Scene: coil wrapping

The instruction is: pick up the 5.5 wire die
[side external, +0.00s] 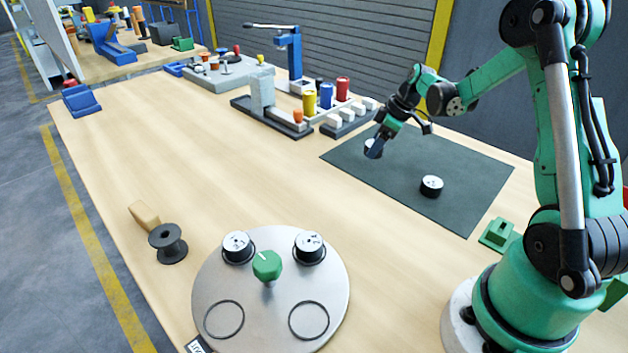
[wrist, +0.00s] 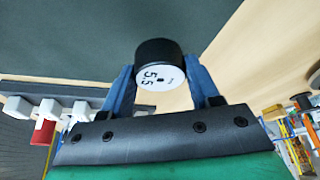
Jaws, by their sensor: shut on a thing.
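The 5.5 wire die (wrist: 158,75) is a short black cylinder with a white face marked "5.5" in the wrist view. My gripper (wrist: 160,85) has its two blue fingers shut on the die, one on each side. In the side view my gripper (side external: 374,150) is over the far left part of the dark mat (side external: 460,165), and the die (side external: 370,144) shows partly behind the fingers. I cannot tell whether the die touches the mat. Another white-faced black die (side external: 431,186) sits on the mat to the right.
A round silver plate (side external: 270,325) at the front holds two dies (side external: 237,246) (side external: 309,246) in rings, two empty rings and a green knob (side external: 267,265). A black spool (side external: 168,243) lies left of it. Racks with coloured spools (side external: 326,95) stand behind the mat. The middle table is clear.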

